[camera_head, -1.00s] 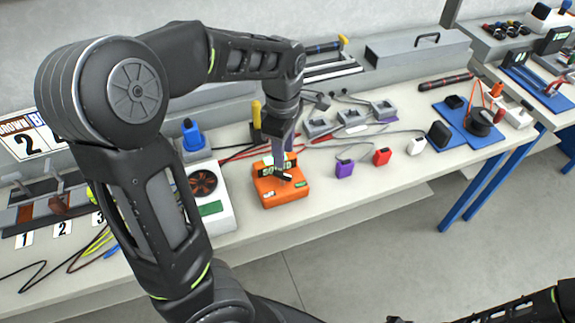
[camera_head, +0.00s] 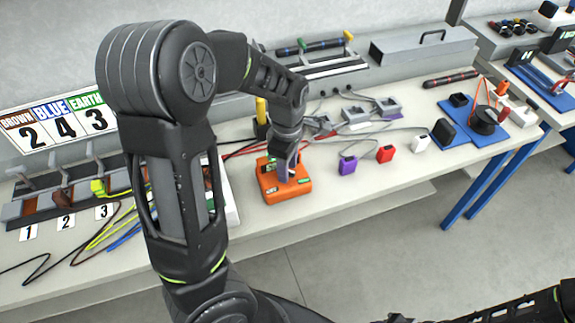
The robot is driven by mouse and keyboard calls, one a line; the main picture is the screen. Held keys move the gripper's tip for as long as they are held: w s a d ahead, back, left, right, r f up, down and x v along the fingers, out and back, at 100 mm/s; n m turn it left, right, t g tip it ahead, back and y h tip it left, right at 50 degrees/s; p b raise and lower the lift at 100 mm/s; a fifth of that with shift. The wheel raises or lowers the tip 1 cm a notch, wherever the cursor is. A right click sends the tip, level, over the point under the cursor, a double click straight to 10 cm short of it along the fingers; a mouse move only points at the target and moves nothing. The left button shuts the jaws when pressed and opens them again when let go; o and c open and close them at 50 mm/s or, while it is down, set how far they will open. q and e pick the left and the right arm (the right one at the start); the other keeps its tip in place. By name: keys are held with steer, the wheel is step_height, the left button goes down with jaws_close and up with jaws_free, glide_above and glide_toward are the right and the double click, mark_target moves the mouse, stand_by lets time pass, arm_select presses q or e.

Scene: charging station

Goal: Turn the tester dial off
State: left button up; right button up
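The orange tester (camera_head: 289,192) sits on the white bench near its middle, with small labels on its front edge. My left gripper (camera_head: 286,176) points down over the tester's top, at or just above it. The dial is hidden behind the gripper, so I cannot tell its setting. The fingers look close together, but whether they are shut on the dial does not show. My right arm (camera_head: 490,311) shows only at the lower right edge; its gripper is not clearly visible.
A purple block (camera_head: 347,165), a red block (camera_head: 385,154) and a white block (camera_head: 417,145) lie right of the tester. Blue mats (camera_head: 455,135) with parts lie further right. Numbered terminals and coloured wires (camera_head: 105,228) are at left. The bench (camera_head: 330,200) before the tester is clear.

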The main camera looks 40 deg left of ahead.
arm_select(q)
steer(key=shift+c, duration=0.3)
jaws_close()
steer(key=shift+m, duration=0.4)
steer(key=m, duration=0.7)
steer(key=shift+s+m, duration=0.15)
steer(key=shift+m, duration=0.25)
steer(key=m+b, duration=0.1)
steer(key=m, duration=0.3)
steer(key=shift+a+m, duration=0.15)
steer(key=shift+m, duration=0.15)
steer(key=m, duration=0.4)
steer(key=shift+s+a+m+b, duration=0.1)
steer(key=shift+s+m+b, duration=0.05)
steer(key=shift+m+b, duration=0.25)
